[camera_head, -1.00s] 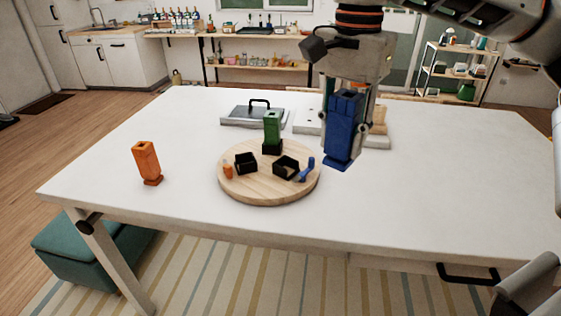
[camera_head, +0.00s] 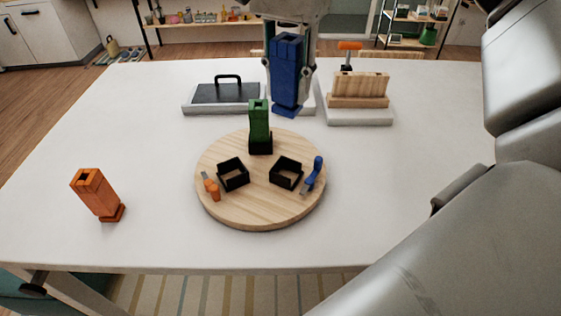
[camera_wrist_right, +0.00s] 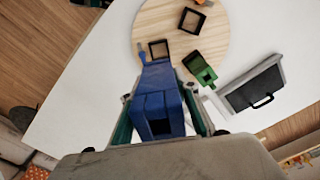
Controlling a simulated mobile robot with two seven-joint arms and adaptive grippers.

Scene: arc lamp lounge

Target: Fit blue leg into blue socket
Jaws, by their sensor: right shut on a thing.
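The blue leg (camera_head: 286,75) is upright in my right gripper (camera_head: 287,85), held above the far side of the table; it also shows in the right wrist view (camera_wrist_right: 158,100). My right gripper is shut on it. The round wooden board (camera_head: 260,215) carries two empty black sockets. The right socket (camera_head: 286,172) has a small blue marker (camera_head: 314,175) beside it. The left socket (camera_head: 233,174) has a small orange marker (camera_head: 212,187) beside it. The green leg (camera_head: 259,125) stands in a black socket at the back of the board. My left gripper is not seen.
The orange leg (camera_head: 97,194) stands on the white table (camera_head: 150,130) at the left. A dark-topped tray (camera_head: 225,94) with a handle and a wooden block (camera_head: 360,88) on a white base stand at the back.

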